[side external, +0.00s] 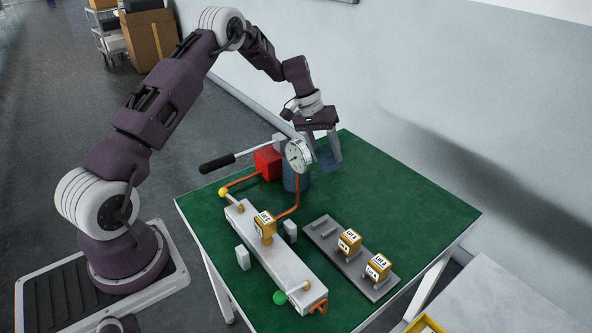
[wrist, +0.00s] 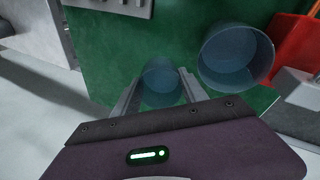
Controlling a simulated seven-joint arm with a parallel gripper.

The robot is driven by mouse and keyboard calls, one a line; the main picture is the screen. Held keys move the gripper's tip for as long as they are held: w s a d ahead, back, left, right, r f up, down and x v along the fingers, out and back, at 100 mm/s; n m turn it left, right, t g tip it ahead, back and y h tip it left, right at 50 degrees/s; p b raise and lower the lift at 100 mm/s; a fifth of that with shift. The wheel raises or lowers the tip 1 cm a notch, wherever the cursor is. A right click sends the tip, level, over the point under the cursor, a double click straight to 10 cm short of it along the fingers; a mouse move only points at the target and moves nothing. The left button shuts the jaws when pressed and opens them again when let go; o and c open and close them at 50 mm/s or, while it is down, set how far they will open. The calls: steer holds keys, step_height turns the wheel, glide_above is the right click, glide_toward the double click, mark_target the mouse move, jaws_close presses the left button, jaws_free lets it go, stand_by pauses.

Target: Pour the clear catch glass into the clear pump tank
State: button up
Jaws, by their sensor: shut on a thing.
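My gripper (side external: 325,154) is shut on the clear catch glass (side external: 327,160) and holds it at the right of the gauge. In the wrist view the glass (wrist: 162,84) shows bluish between my two fingers (wrist: 161,82). The clear pump tank (side external: 294,180) stands on the green table, partly hidden behind the gauge and its pipe. In the wrist view the open-topped tank (wrist: 236,56) is to the right of the glass, with a gap between them. I cannot tell what the glass contains or whether it is tilted.
A round gauge (side external: 299,156) and a black-handled lever (side external: 217,163) are by the tank, with a red block (side external: 267,163) behind. A grey bed (side external: 275,255) and a plate (side external: 325,234) with yellow blocks lie in front. The table's right side (side external: 420,195) is clear.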

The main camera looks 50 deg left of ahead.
step_height(320, 180, up, 4)
steer(key=g+y, duration=0.1)
steer(key=y, duration=0.2)
steer(key=shift+r+g, duration=0.25)
steer(key=shift+g, duration=0.15)
steer(key=shift+a+r+y, duration=0.1)
steer(key=shift+r+y, duration=0.2)
steer(key=shift+r, duration=0.05)
